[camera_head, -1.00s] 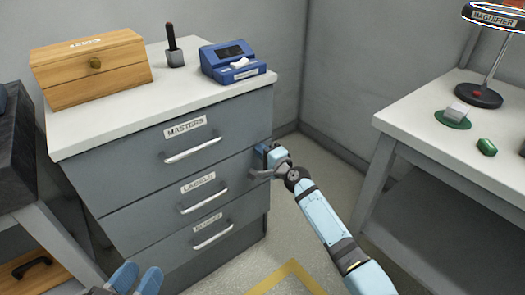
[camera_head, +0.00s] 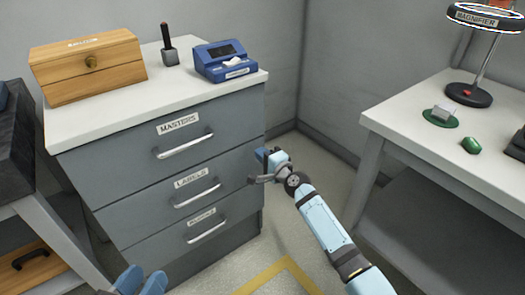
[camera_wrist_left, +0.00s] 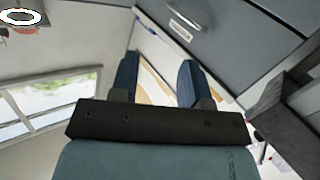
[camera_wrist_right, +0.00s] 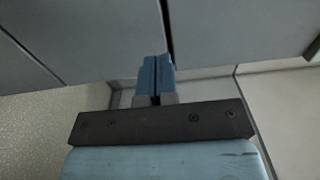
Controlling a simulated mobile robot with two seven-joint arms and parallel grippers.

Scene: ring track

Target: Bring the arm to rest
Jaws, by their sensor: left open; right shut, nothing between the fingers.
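My right arm (camera_head: 325,225) reaches in from the lower right of the head view. Its gripper (camera_head: 265,157) is beside the right edge of the drawer cabinet, about level with the middle drawer. In the right wrist view the right gripper's fingers (camera_wrist_right: 156,75) are together with nothing between them, close to grey panels; I cannot tell if they touch. My left gripper (camera_head: 140,281) shows at the bottom left of the head view, in front of the cabinet. In the left wrist view its fingers (camera_wrist_left: 158,80) are apart and empty.
The grey cabinet (camera_head: 120,173) has MASTERS, LABELS and a third drawer, all shut. A wooden box (camera_head: 95,70), a small stamp-like tool (camera_head: 170,55) and a blue device (camera_head: 225,62) stand on top. A white table (camera_head: 430,135) is at right. Floor shows between them.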

